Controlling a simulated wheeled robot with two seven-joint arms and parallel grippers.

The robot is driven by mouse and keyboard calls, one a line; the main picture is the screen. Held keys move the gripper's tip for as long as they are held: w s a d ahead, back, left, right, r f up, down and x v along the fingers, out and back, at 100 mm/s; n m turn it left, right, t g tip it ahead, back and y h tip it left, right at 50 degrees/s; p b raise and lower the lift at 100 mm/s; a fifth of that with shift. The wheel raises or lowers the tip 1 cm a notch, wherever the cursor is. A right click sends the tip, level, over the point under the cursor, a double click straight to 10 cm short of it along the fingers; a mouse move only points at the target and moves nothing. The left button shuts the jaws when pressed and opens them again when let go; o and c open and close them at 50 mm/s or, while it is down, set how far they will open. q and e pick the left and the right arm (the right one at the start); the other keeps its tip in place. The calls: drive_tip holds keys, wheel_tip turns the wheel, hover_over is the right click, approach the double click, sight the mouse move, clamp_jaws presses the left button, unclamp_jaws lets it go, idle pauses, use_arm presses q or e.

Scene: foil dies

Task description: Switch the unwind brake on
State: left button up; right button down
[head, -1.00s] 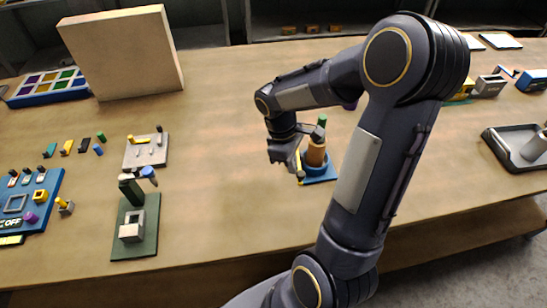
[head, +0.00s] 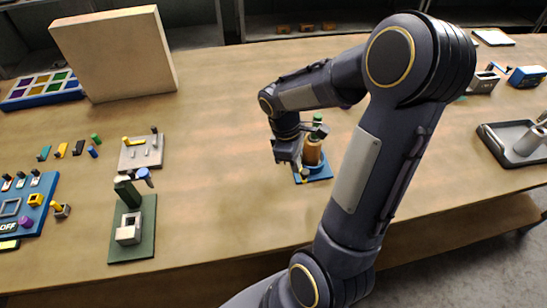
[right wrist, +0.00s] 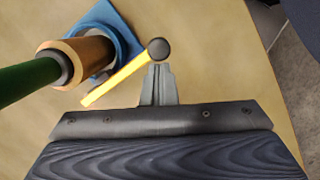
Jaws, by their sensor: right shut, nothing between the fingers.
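The unwind stand is a blue base (head: 322,178) carrying an upright orange-brown roll (head: 312,150) on a green spindle (head: 318,118). A yellow lever with a round black knob, which I take for the brake, shows beside the roll (right wrist: 98,50) in the right wrist view (right wrist: 118,79). My right gripper (head: 294,168) is shut and empty at the roll's left side. In the right wrist view its fingertips (right wrist: 159,68) are just below the black knob; I cannot tell whether they touch it. In the head view the gripper mostly hides the lever. My left gripper is not in view.
A blue board with switches and a black OFF sign (head: 8,228) lies at the far left. A green fixture (head: 140,243) and a grey plate (head: 129,160) stand left of centre. A grey tray (head: 490,140) is at the right. The table between is clear.

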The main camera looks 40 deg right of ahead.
drive_tip(key=v, duration=0.7)
drive_tip(key=shift+r, duration=0.35)
drive_tip(key=shift+w+a, duration=0.1)
drive_tip(key=shift+a, duration=0.05)
drive_tip(key=s+a+r+m+t+y, duration=0.1)
drive_tip(key=s+a+m+t+y, duration=0.1)
drive_tip(key=a, duration=0.5)
drive_tip(key=s+a+r+m+t+y, duration=0.1)
drive_tip(key=s+a+m+t+y, duration=0.2)
drive_tip(key=s+a+m+t, duration=0.2)
drive_tip(key=shift+s+a+r+m+t, duration=0.3)
drive_tip(key=shift+s+a+r+t, duration=0.1)
drive_tip(key=shift+s+a, duration=1.1)
drive_tip(key=shift+w+a, duration=0.15)
